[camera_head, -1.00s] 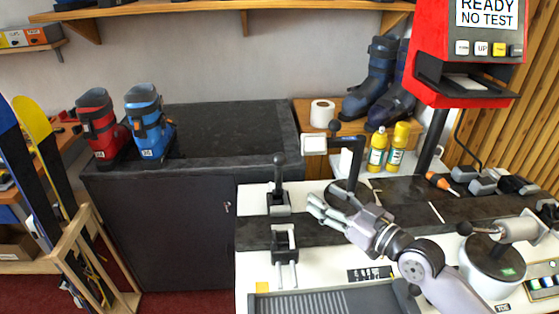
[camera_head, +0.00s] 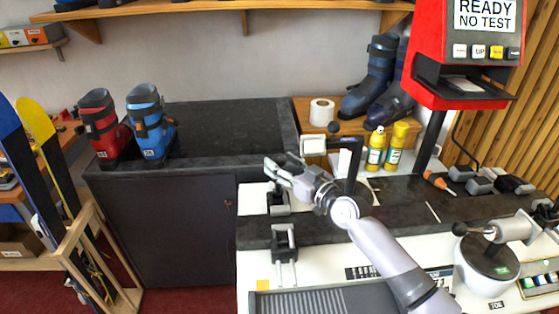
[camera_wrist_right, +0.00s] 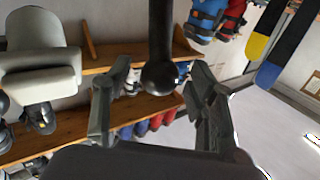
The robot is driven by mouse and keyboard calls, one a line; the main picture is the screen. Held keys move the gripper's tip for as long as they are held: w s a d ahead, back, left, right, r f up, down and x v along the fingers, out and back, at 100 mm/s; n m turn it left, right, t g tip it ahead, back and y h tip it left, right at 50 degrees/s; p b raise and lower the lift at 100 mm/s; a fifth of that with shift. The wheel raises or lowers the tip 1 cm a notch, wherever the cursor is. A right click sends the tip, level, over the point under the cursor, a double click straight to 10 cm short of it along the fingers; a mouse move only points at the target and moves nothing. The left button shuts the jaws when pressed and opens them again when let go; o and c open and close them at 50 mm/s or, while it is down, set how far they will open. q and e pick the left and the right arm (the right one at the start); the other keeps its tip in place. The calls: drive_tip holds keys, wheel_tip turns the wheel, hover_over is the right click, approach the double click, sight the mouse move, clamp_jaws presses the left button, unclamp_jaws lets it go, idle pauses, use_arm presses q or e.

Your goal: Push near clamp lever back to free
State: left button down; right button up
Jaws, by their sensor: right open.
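The clamp lever is a dark rod with a ball knob (camera_wrist_right: 160,76). In the right wrist view it stands between the two fingers of my right gripper (camera_wrist_right: 158,68), with gaps on both sides. In the head view my right gripper (camera_head: 272,172) is open and sits over the lever, hiding its upper part. The lever's clamp base (camera_head: 279,206) shows just below the fingers, on the bench's left edge. A black clamp block (camera_head: 284,240) with two pale prongs sits in front of it. My left gripper is not in view.
A black post (camera_head: 354,165) with a white block stands right of the gripper. A red display unit (camera_head: 467,60) reads READY NO TEST. Yellow bottles (camera_head: 376,150) and a paper roll (camera_head: 321,111) stand behind. Red and blue boots (camera_head: 149,125) stand on the dark counter at left.

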drive_tip(key=shift+w+a, duration=0.45)
drive_tip(key=shift+w, duration=0.15)
clamp_jaws()
idle(0.4)
